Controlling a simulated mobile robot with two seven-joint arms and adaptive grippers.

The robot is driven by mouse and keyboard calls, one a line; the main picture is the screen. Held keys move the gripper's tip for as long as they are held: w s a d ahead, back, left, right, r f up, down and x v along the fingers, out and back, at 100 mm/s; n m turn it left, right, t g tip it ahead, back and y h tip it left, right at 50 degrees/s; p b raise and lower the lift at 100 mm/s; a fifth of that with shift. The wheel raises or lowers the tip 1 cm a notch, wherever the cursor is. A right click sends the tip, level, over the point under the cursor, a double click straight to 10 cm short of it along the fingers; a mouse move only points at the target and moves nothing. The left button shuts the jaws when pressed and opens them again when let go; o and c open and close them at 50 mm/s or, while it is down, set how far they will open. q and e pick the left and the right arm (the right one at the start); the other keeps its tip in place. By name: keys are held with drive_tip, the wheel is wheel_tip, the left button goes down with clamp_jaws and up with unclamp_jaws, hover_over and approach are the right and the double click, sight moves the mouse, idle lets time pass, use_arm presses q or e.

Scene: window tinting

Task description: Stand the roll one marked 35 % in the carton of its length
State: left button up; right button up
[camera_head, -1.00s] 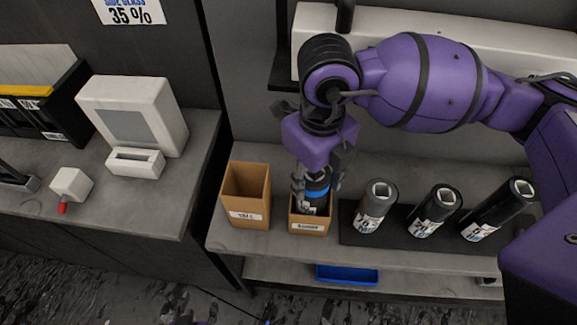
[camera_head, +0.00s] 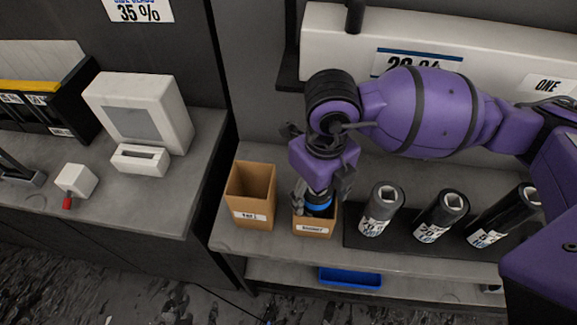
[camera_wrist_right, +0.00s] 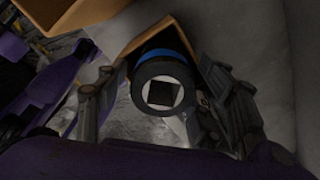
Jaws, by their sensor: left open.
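My right gripper (camera_head: 322,196) points down over the small brown carton (camera_head: 314,228) on the shelf. It is shut on a dark roll with a blue band (camera_head: 318,208). The roll stands about upright, its lower part inside the carton. In the right wrist view, the roll's round end with a square hole (camera_wrist_right: 160,92) sits between the fingers (camera_wrist_right: 160,100), the carton wall (camera_wrist_right: 150,35) behind it. The roll's marking is hidden. A taller brown carton (camera_head: 250,196) stands empty to the left. The carton labels are too blurred to read surely. My left gripper is not in view.
A blue tray (camera_head: 350,277) lies on the lower shelf. A white device (camera_head: 140,115) stands on the left counter.

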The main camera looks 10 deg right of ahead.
use_arm(q)
drive_tip(key=shift+w+d, duration=0.1)
drive_tip(key=shift+w+r+p, duration=0.1)
drive_tip(key=shift+r+p, duration=0.25)
use_arm(e)
wheel_tip(320, 180, up, 12)
drive_tip(key=shift+r, duration=0.2)
use_arm(q)
drive_tip(key=shift+w+d+r, duration=0.1)
drive_tip(key=shift+w+d, duration=0.15)
